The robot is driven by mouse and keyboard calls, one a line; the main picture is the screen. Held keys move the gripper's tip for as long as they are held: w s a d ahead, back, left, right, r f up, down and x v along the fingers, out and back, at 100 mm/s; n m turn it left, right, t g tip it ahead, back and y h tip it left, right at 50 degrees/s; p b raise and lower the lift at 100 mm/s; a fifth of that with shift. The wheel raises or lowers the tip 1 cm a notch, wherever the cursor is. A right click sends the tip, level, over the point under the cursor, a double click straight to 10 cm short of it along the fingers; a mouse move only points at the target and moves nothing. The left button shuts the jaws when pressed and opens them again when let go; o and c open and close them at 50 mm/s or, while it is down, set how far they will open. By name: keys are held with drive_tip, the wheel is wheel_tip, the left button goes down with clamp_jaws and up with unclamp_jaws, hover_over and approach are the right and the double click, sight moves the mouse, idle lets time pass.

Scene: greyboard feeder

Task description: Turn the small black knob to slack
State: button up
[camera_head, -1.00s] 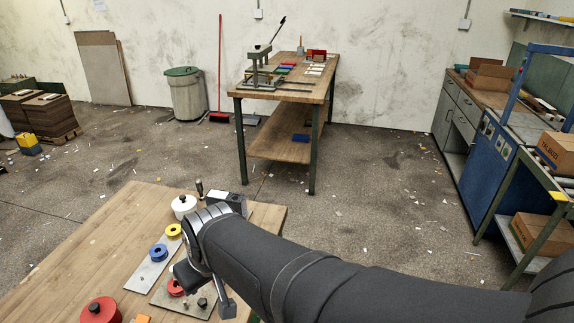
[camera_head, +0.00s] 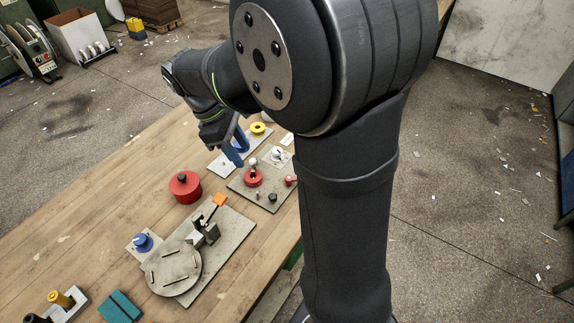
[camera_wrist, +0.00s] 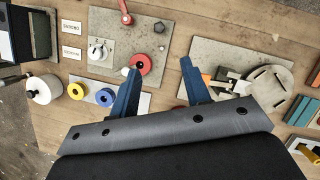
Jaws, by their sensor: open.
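The small black knob (camera_head: 272,197) stands on a grey plate (camera_head: 240,188) near the table's right edge. In the wrist view the knob (camera_wrist: 160,27) is dark, many-sided and beyond my fingertips; its setting is too small to read. The same plate carries a red spool (camera_wrist: 146,66), a white dial (camera_wrist: 97,48) and a red-handled lever (camera_wrist: 126,14). My gripper (camera_wrist: 160,68) has blue fingers spread wide with nothing between them. It hangs over the table, apart from the knob.
A round turntable (camera_head: 173,268) on a grey base, with an orange-tipped lever (camera_head: 219,200), stands nearer. A red lidded pot (camera_head: 185,187) is left of the plate. Blue (camera_wrist: 105,97) and yellow (camera_wrist: 76,91) spools and a white pot (camera_wrist: 43,89) lie left in the wrist view.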

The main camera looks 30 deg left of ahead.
approach(272, 196)
drive_tip(key=x, duration=0.8)
drive_tip(key=shift+a, duration=0.1)
clamp_jaws()
